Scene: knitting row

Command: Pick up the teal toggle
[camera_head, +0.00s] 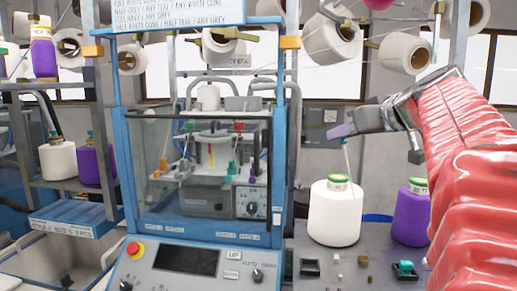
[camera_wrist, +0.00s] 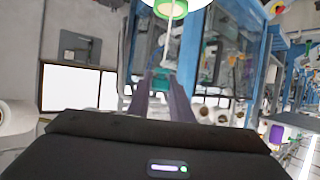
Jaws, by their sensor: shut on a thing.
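My gripper (camera_head: 342,131) is at the upper right in the head view, above a white yarn cone (camera_head: 334,214) with a green top ring. Its fingers, also in the wrist view (camera_wrist: 163,84), are shut on a small teal piece (camera_head: 344,141) at the upper end of a thin pale rod or thread over the cone. Most of this piece is hidden by the fingers. I cannot tell whether it is the toggle. Another teal piece (camera_head: 405,266) sits on a dark block on the bench at the lower right, apart from my gripper.
A purple cone (camera_head: 411,214) stands beside the white one, close to my red-sleeved arm. A black block (camera_head: 310,267) and several small bits lie on the grey bench (camera_head: 375,253). A blue-framed machine (camera_head: 120,170) stands to the left. Cones hang overhead.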

